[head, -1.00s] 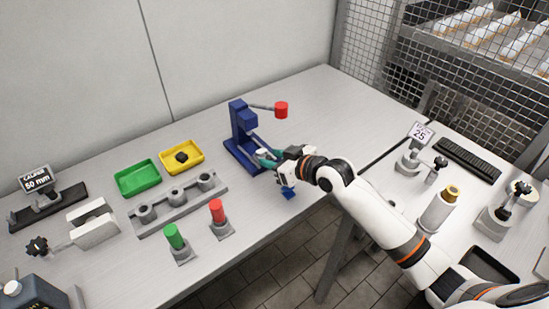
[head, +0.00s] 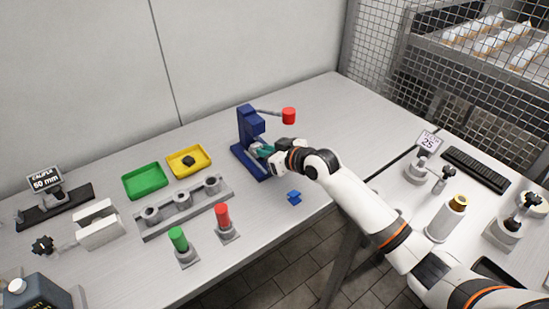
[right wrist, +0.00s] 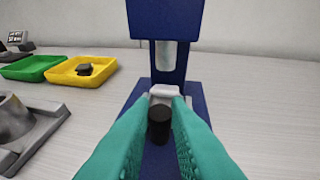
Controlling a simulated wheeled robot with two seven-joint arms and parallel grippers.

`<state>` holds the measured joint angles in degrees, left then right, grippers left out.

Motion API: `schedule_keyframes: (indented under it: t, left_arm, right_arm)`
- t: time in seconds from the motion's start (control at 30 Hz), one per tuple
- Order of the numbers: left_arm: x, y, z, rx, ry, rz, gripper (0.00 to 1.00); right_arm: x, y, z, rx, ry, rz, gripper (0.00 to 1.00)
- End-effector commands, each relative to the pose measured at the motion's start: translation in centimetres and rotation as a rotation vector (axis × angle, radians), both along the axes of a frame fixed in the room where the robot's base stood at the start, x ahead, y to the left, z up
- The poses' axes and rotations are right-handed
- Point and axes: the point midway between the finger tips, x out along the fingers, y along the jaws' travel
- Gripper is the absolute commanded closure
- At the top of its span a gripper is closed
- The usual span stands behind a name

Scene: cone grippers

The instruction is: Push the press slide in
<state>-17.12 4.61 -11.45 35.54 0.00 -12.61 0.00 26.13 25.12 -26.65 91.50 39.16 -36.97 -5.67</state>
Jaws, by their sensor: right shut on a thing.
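The blue press (head: 247,124) stands on the table with a red-knobbed lever (head: 289,116) reaching out at its upper right. Its light grey slide (right wrist: 164,92) sits on the blue base, just in front of and under the pale ram (right wrist: 166,55) in the right wrist view. A black knob (right wrist: 159,127) sticks out of the slide's near end. My right gripper (head: 266,152) has teal fingers (right wrist: 160,140) shut on this knob, low over the base. In the head view the fingers partly hide the slide. My left gripper is in neither view.
A small blue block (head: 294,197) lies near the table's front edge. Left of the press are a yellow tray (head: 204,154), a green tray (head: 145,181), a grey holder rack (head: 187,206) and red (head: 222,215) and green (head: 178,239) pegs. Table behind the press is clear.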

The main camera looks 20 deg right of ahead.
Motion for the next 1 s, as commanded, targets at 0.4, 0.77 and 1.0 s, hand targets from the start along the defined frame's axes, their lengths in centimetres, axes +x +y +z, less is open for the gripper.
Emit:
schedule_keyframes:
  t: [0.4,0.77,1.0]
  left_arm:
    - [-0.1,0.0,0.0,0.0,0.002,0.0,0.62]
    - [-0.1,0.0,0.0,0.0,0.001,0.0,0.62]
    - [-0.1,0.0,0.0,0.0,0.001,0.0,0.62]
  right_arm:
    - [0.1,0.0,0.3,0.001,-0.006,-0.001,0.62]
    - [-0.6,-0.4,0.5,0.001,-0.005,-0.001,0.62]
    - [-4.3,-2.5,2.1,-0.003,-0.004,-0.001,0.62]
